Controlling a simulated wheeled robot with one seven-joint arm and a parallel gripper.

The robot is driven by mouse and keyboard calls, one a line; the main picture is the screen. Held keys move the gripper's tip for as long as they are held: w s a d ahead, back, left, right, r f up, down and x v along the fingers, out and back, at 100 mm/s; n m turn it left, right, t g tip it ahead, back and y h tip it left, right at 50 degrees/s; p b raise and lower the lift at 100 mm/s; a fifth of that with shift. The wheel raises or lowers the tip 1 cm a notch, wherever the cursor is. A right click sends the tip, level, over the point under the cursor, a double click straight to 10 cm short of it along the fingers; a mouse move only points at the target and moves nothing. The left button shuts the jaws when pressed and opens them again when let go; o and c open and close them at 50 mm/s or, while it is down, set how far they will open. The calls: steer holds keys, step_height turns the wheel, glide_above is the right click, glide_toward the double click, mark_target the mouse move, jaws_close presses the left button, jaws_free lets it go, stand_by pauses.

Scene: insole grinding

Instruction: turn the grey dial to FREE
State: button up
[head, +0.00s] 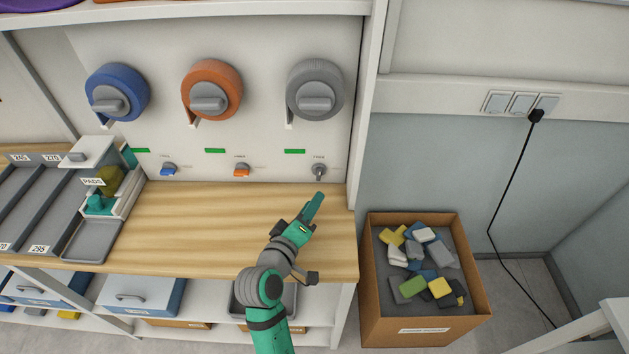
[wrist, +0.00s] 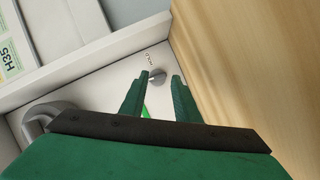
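The small grey dial (head: 319,171) is on the white back panel, below the large grey wheel (head: 316,90). Its handle looks roughly upright in the head view. In the wrist view the dial (wrist: 157,76) shows between and beyond my fingertips, with a label reading HOLD beside it. The dial's FREE marking is not readable. My gripper (head: 318,197) is in front of and just below the dial, over the wooden bench. In the wrist view its two green fingers (wrist: 160,77) are apart with nothing held between them. Contact with the dial does not show.
A blue dial (head: 168,169) and an orange dial (head: 241,170) sit left on the same panel. The wooden bench (head: 200,215) is mostly clear. A white side post (head: 368,110) stands close right of the dial. A cardboard box (head: 415,330) of blocks is on the floor.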

mark_target(320, 172)
steer(key=d+m+y, duration=0.1)
steer(key=m, duration=0.1)
steer(key=d+r+m+y, duration=0.1)
steer(key=m, duration=0.1)
steer(key=d+r+m+g+y, duration=0.1)
steer(key=shift+w+d+r+m, duration=0.2)
steer(key=shift+w+m, duration=0.1)
steer(key=shift+m, duration=0.1)
step_height(320, 172, up, 4)
steer(key=s+m+y, duration=0.1)
steer(key=m+y, duration=0.2)
steer(key=shift+y, duration=0.3)
steer(key=x, duration=1)
steer(key=shift+w+a+f, duration=0.15)
steer(key=shift+a+f, duration=0.1)
steer(key=shift+a, duration=0.15)
jaws_close()
